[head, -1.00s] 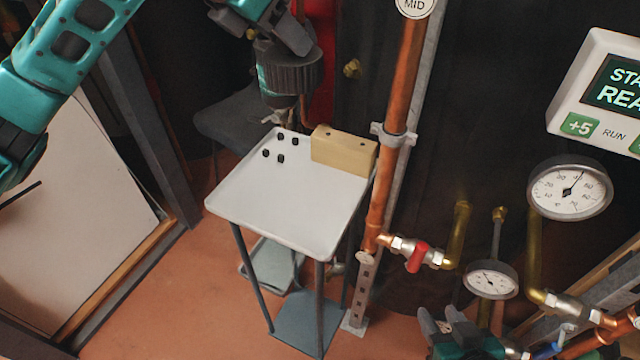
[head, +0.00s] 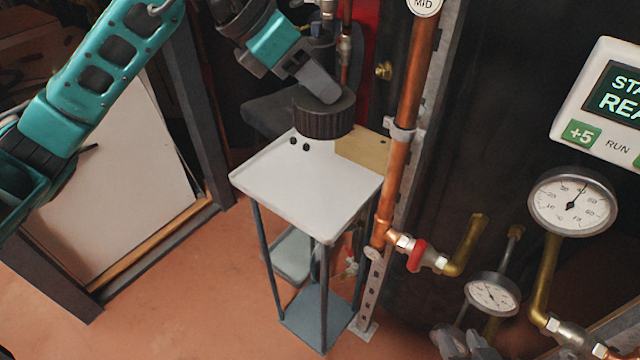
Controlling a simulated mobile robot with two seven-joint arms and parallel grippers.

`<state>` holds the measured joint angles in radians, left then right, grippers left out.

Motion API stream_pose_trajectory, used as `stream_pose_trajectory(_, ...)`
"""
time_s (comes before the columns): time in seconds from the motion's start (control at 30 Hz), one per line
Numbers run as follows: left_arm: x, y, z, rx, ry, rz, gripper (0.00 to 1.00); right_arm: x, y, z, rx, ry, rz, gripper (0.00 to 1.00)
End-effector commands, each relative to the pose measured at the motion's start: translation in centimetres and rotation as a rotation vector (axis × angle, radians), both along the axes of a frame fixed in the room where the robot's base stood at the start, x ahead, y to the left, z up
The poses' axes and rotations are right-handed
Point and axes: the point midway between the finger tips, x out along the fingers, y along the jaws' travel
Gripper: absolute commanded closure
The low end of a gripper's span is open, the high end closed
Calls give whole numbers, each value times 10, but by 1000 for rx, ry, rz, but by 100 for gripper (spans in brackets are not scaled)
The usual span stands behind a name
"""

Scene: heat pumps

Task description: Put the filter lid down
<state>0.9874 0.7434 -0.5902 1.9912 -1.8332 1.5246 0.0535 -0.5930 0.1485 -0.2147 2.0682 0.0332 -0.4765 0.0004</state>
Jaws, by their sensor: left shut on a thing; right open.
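The filter lid (head: 325,120) is a dark, ribbed round cap over the back part of a small white-topped stand (head: 300,195). My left gripper (head: 320,88) is shut on the lid from above. I cannot tell whether the lid touches the white top. Two small black pegs (head: 294,142) show left of the lid; the lid hides part of the top behind it.
A tan block (head: 362,151) sits at the stand's back right, partly behind the lid. A vertical copper pipe (head: 402,130) runs close along the stand's right side, with a red-handled valve (head: 417,255) below. Gauges (head: 572,201) are further right. The front of the white top is clear.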

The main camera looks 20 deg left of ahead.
Motion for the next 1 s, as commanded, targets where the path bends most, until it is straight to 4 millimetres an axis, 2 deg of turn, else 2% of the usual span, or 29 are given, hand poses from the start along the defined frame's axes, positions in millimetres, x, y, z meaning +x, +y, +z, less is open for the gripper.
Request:
stream_pose_trajectory(0.03, -1, 0, -20, 1, 7, 1, 93, 0, 0, -7, 0, 0, 0, 58)
stream_pose_trajectory(0.1, -1, 0, -39, 1, 7, 1, 93, 0, 0, -11, 0, 0, 0, 58)
stream_pose_trajectory(0.3, -1, 0, -91, 0, 5, 1, 93, 0, 0, -22, 0, 0, 0, 58)
stream_pose_trajectory(0.4, 0, 0, -111, 0, 3, 2, 93, 0, 0, -26, -1, 0, 1, 58)
stream_pose_trajectory(0.67, 0, 0, -131, 0, 0, 1, 93, 0, -1, -30, -3, 0, 3, 58)
stream_pose_trajectory(0.9, 0, 0, -166, 0, 3, 2, 93, 0, -1, -38, -5, 2, 4, 58)
stream_pose_trajectory(1.0, 0, 0, -171, 1, -1, 2, 93, -1, -1, -39, -5, 3, 4, 58)
